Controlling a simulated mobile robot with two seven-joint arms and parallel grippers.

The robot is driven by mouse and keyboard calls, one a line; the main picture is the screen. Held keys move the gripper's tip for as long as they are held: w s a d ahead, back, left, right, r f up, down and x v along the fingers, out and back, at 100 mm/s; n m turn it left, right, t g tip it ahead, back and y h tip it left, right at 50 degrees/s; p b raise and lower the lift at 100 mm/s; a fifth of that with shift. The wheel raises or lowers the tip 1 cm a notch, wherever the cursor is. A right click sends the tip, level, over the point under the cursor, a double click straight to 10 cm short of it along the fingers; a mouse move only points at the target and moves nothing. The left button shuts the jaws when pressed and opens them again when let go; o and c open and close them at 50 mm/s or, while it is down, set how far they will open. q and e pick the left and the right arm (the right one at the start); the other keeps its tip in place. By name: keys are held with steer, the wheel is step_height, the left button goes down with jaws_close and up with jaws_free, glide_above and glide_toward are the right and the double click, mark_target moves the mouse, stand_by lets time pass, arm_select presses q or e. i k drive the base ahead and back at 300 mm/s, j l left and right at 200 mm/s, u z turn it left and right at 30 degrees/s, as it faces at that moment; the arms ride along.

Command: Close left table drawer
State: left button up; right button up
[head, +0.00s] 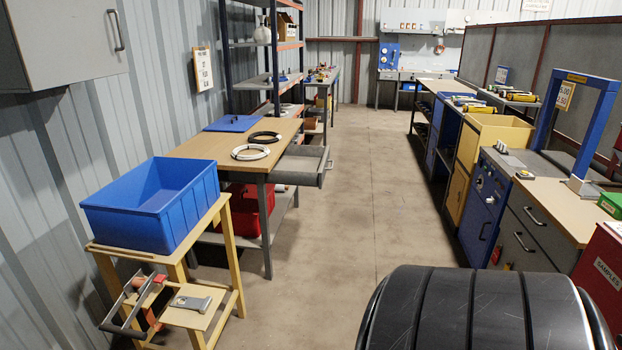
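The left table (205,146) has a wooden top and grey legs and stands along the left wall. Its grey drawer (301,164) is pulled out toward the aisle, on the table's right side. The drawer front (325,167) has a small handle and faces right. The drawer's inside, as far as it shows, looks empty. A black cable coil (265,137) and a white cable coil (250,152) lie on the tabletop near the drawer. Neither of my grippers is in view.
A blue bin (155,204) sits on a small wooden stand in front of the table. A red bin (243,206) is under the table. Cabinets (486,196) line the right side. A large black ridged object (485,310) fills the bottom right. The middle aisle floor is clear.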

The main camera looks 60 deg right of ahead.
mark_target(297, 165)
steer(key=z, duration=1.4)
